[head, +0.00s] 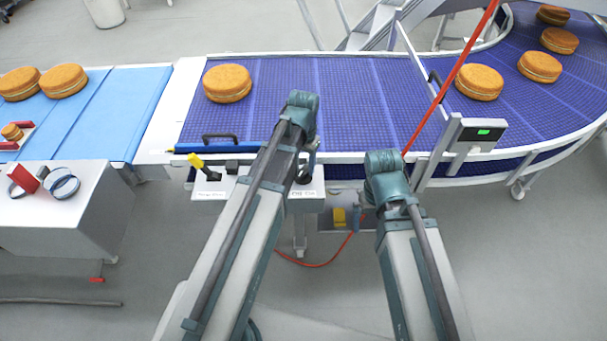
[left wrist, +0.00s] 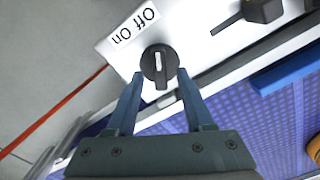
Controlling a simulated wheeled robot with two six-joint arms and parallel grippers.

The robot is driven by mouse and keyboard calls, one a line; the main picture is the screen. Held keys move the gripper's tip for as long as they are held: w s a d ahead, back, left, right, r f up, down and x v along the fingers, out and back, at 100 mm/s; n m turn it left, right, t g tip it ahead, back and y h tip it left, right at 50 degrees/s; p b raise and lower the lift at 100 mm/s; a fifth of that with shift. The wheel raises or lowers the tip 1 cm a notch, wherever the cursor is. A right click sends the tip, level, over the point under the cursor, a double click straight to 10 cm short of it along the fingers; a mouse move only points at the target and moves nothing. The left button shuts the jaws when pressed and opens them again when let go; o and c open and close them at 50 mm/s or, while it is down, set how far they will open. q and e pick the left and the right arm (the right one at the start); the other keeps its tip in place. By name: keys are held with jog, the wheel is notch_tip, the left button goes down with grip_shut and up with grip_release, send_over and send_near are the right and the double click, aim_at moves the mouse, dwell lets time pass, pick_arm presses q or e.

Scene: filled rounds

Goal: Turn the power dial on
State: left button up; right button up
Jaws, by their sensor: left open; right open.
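The power dial (left wrist: 160,64) is a black round knob with a pale mark on a white panel (left wrist: 110,50), beside an upside-down "Off On" label (left wrist: 136,25) in the left wrist view. Its mark runs nearly up and down in that picture; I cannot tell which word it points to. My left gripper (left wrist: 160,73) is open, with one fingertip on each side of the knob's lower part and a visible gap to it.
A yellow-handled lever (head: 197,162) stands on the panel's left. A blue bar (head: 218,147) with a black handle lies along the purple conveyor's (head: 350,95) edge. Several round cakes (head: 227,83) sit on the belts. A red cable (head: 450,75) crosses near my right arm. A display (head: 483,132) shows green.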

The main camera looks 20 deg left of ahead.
pick_arm(q)
jog(key=shift+f, duration=0.65)
pick_arm(e)
jog(key=shift+f, duration=0.65)
pick_arm(q)
jog(key=shift+r, duration=0.1)
grip_shut()
jog(key=n, duration=0.5)
jog(key=shift+n, duration=0.4)
jog(key=n, duration=0.5)
jog(key=shift+a+n, duration=0.15)
jog(key=shift+n, duration=0.55)
